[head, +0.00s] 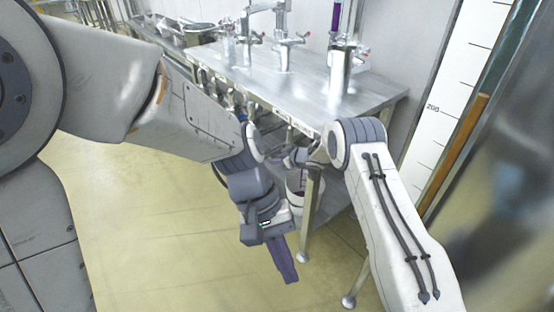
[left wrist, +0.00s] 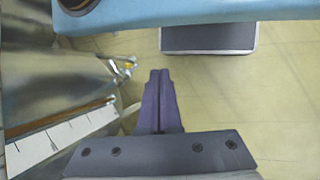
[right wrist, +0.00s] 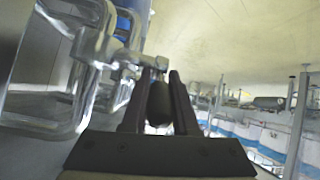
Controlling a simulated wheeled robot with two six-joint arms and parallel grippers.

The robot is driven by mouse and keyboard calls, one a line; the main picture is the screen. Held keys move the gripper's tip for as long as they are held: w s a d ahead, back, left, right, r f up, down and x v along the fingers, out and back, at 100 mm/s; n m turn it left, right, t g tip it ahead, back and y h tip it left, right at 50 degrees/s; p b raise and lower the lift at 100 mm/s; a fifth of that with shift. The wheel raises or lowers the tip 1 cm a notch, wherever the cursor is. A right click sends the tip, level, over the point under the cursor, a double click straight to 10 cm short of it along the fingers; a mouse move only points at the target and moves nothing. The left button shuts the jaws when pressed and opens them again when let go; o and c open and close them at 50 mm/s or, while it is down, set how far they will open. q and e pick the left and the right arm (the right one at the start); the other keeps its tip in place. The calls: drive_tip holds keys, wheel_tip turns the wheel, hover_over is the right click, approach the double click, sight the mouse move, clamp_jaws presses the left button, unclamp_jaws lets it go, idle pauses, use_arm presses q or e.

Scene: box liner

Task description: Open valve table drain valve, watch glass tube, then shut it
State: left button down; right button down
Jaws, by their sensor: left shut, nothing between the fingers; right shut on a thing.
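The metal valve table (head: 300,85) stands at the upper middle of the head view, with several taps on top and small valves along its front edge. My right gripper (head: 290,158) is at that edge, partly hidden by my arms. In the right wrist view its fingers are shut on a dark valve handle (right wrist: 160,106), joined to a metal valve body (right wrist: 118,58).
A white measuring scale marked 200 (head: 450,115) stands upright at right, beside a blurred metal surface (head: 515,190). The floor (head: 150,240) at left front is clear.

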drive_tip(key=shift+s+f, duration=0.15)
drive_tip(key=shift+f, duration=0.1)
use_arm(q)
drive_tip(key=w+d+f+n+h, duration=0.3)
drive_tip(key=w+n, duration=0.2)
drive_tip(key=w, duration=0.2)
drive_tip(key=w+d+f+n+t+h, duration=0.1)
drive_tip(key=w+d+f+n+h, duration=0.1)
drive_tip(key=w+n+h, duration=0.3)
drive_tip(key=w+d+f+n+h, duration=0.2)
drive_tip(key=w+d+f+n, duration=0.1)
drive_tip(key=w+n, duration=0.4)
drive_tip(key=w+a+f+n+t, duration=0.7)
drive_tip(key=w+n, duration=0.1)
drive_tip(key=w, duration=0.1)
drive_tip(key=w+a+f+n+t, duration=0.7)
drive_tip(key=w+f+t, duration=0.1)
drive_tip(key=w, duration=0.2)
use_arm(e)
drive_tip(key=shift+a, duration=0.1)
use_arm(q)
drive_tip(key=w+d+r, duration=0.4)
drive_tip(key=w+d, duration=0.3)
drive_tip(key=shift+w+h, duration=0.3)
drive_tip(key=shift+w, duration=0.05)
drive_tip(key=shift+d, duration=0.1)
